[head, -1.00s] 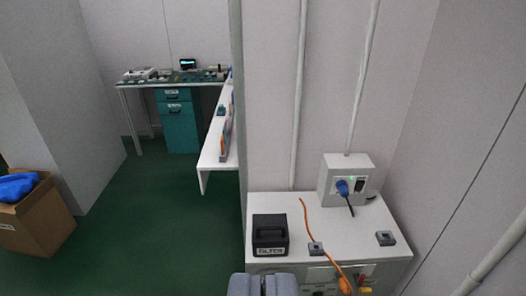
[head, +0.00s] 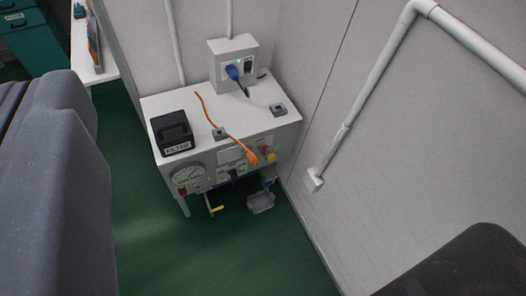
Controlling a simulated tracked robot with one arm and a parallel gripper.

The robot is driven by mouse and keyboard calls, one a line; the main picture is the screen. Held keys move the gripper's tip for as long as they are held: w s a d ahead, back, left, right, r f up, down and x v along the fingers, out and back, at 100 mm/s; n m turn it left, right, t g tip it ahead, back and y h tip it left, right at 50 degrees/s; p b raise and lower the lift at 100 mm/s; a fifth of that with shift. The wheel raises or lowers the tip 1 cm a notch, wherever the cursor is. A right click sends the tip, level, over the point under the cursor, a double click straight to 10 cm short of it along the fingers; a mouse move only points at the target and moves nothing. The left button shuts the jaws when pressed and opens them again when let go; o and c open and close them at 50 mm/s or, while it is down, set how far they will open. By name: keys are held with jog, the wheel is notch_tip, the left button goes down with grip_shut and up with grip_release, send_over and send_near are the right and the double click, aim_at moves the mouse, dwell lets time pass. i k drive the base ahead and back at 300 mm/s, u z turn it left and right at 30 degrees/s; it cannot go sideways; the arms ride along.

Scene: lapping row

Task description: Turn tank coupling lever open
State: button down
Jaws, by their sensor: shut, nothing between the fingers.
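The white bench unit (head: 222,110) stands against the wall near the picture's centre. A small yellow-tipped lever (head: 217,208) shows below its front panel, low on the left. A greyish container (head: 262,202), possibly the tank, sits under the bench to the right of it. Which part is the coupling, and how its lever is set, is too small to tell. My gripper (head: 40,85) shows as large grey blocks at the left edge, close to the camera. It is shut and empty, well apart from the bench.
A black filter box (head: 172,132), an orange cable (head: 212,118) and a wall socket box with a blue plug (head: 232,72) are on or above the bench. A gauge (head: 188,174) is on its front. A pipe (head: 365,90) runs along the right wall. Green floor before the bench is clear.

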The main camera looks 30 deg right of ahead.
aim_at(262, 150)
jog(key=u, duration=1.15)
jog(key=k, duration=0.95)
jog(key=z, duration=0.7)
jog(key=i, duration=1)
jog(key=u, duration=0.05)
